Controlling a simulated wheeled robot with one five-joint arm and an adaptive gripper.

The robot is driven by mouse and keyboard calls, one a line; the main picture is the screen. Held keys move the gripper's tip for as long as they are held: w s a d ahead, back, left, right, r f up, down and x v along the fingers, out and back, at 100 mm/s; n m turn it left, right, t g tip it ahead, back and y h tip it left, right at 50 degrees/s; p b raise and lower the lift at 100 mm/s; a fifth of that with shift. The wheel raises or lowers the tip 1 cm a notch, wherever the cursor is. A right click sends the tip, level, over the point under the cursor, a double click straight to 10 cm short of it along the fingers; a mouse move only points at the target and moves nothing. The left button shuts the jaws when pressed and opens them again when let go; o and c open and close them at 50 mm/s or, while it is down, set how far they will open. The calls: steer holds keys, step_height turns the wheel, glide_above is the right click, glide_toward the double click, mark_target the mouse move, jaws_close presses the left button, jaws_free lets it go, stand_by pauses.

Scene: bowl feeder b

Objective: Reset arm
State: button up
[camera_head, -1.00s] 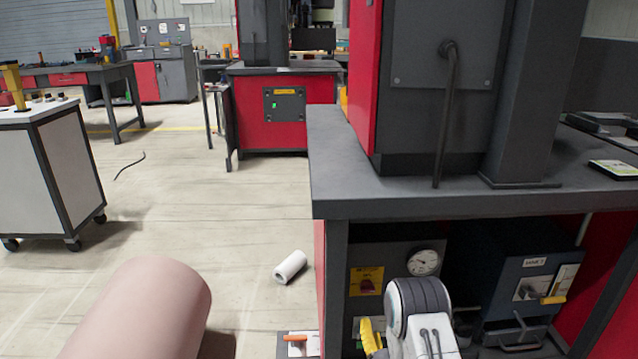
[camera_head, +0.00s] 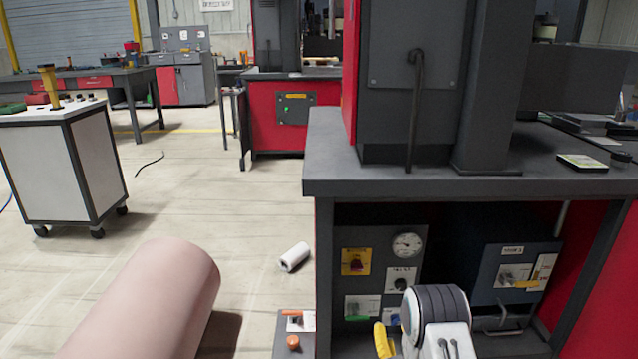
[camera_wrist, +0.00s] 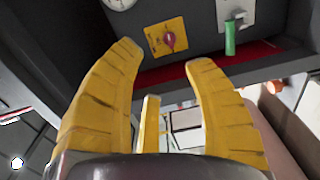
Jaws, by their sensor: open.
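My gripper (camera_wrist: 165,62) shows in the wrist view with its yellow fingers apart and nothing between them. Beyond the fingertips is the control panel with a red knob on a yellow plate (camera_wrist: 167,38) and a green handle (camera_wrist: 230,38). In the head view my arm rises at the bottom right, in front of the open bay under the machine bench. Only one yellow finger shows there, beside the white and dark wrist, low before the panel. The rest of my gripper is hidden in that view.
The machine bench (camera_head: 440,188) with its dark edge stands close on the right. A pink cylinder (camera_head: 150,300) lies at the lower left, and a white roll (camera_head: 294,257) lies on the floor. A white cart (camera_head: 45,165) stands at the left. Floor between them is clear.

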step_height(320, 180, up, 31)
steer(key=s+m+g+p, duration=0.3)
steer(key=m+g+p, duration=0.4)
steer(key=p, duration=1.4)
steer(key=s+r+m+g+p, duration=0.7)
steer(key=s+r+m+p, duration=0.3)
steer(key=s+r+p, duration=1)
steer(key=s+r, duration=0.8)
steer(key=s, duration=0.1)
steer(key=shift+s+r+m, duration=0.2)
steer(key=shift+s+m, duration=0.1)
steer(key=shift+s, duration=0.05)
